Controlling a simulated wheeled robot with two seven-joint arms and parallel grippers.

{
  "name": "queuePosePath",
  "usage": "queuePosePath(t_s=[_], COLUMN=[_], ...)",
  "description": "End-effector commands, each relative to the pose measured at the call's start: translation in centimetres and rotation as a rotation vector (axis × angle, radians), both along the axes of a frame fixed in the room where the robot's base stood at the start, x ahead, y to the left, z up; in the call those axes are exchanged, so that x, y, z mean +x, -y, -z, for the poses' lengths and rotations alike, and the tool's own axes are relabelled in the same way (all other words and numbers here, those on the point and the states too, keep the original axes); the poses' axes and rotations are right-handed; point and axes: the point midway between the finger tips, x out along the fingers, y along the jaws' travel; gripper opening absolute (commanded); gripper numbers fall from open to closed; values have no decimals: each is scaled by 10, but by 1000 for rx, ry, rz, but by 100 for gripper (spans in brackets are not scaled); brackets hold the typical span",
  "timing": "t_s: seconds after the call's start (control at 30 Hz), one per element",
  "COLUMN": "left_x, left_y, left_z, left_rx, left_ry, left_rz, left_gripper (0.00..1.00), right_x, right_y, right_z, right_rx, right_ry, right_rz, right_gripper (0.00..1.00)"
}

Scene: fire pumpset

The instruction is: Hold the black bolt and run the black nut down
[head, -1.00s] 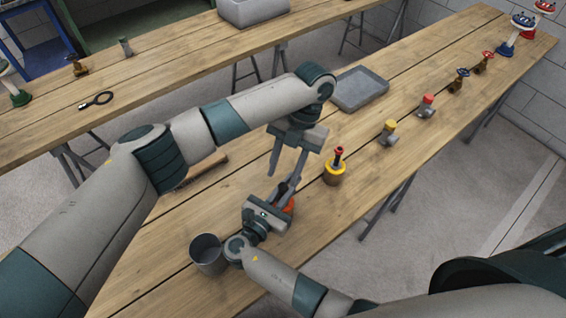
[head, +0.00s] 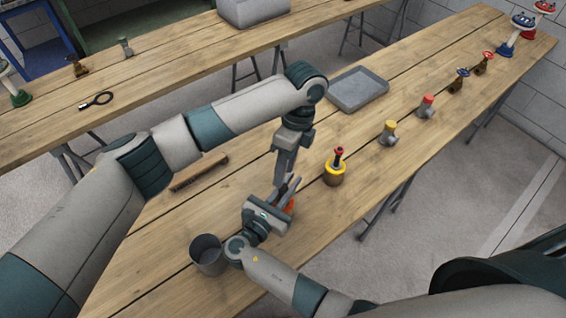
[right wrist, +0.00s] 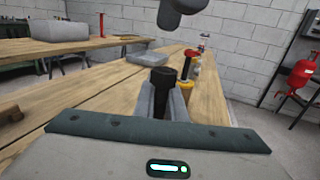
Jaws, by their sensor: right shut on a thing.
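My right gripper (head: 288,190) is shut on the black bolt, whose dark wider top (right wrist: 162,78) stands up between the fingers in the right wrist view. I cannot tell bolt from nut there. An orange-red piece (head: 291,206) shows just beside and below the right fingers, mostly hidden. My left gripper (head: 284,172) points down just above the right one, seen edge-on, so its opening is hidden. Part of the left gripper (right wrist: 182,10) hangs above the black top in the right wrist view, with a gap between them.
A yellow-rimmed pot (head: 335,174) with a red bolt stands right of the grippers. A grey cup (head: 207,256) stands near my right wrist. A grey tray (head: 358,90), a brown brush-like strip (head: 200,172), and yellow-topped (head: 389,133) and red-topped (head: 426,106) fittings lie farther out.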

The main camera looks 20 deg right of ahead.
Motion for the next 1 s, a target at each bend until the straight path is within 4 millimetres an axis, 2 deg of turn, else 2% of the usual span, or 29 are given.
queuePosePath(t_s=[1.0], left_x=[-1], left_y=[-2], left_z=[-12], left_rx=[30], left_ry=[279], left_rz=[-1525], left_gripper=[38], right_x=[0], right_y=[0], right_z=[0], right_rx=[0], right_ry=[0], right_rz=[0], right_gripper=[0])
